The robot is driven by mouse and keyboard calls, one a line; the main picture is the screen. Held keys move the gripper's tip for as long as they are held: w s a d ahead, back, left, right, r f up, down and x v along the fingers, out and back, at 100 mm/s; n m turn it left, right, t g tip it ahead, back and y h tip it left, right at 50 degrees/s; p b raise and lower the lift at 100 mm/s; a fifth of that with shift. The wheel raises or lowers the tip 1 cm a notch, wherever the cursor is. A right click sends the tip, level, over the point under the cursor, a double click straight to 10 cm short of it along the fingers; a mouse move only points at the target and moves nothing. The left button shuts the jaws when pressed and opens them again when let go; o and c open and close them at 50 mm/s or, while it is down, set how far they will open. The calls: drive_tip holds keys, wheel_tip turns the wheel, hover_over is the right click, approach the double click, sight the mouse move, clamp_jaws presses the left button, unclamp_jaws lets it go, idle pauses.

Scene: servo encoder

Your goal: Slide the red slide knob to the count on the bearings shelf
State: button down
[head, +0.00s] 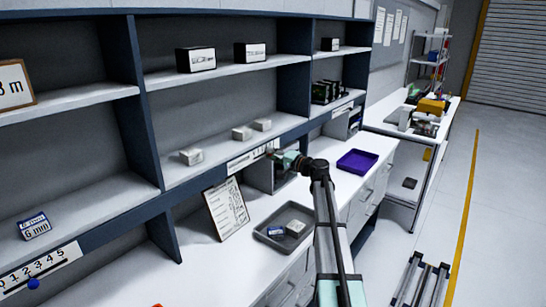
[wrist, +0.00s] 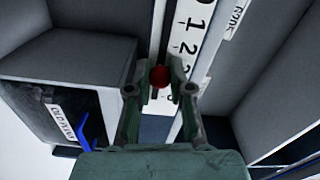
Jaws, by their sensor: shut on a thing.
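The red slide knob (wrist: 159,76) shows in the wrist view between the two fingertips of my gripper (wrist: 160,82), which is shut on it. Beside it runs a white number strip (wrist: 186,36) with a 1 and a 2 readable; a figure below them is partly hidden by a finger. In the head view my gripper (head: 283,160) is at the front edge of the middle bay's lower shelf, by the right end of the white strip (head: 245,158). It hides the knob there. Which shelf is the bearings shelf cannot be read.
The middle bay holds two black boxes (head: 196,59) above and three pale boxes (head: 191,156) below. A blue knob (head: 33,283) sits on another strip at left. A grey tray (head: 270,235), leaning sheet (head: 227,208) and purple tray (head: 357,161) are on the counter.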

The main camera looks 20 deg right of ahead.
drive_tip(key=c, duration=1)
unclamp_jaws()
drive_tip(key=v, duration=1.2)
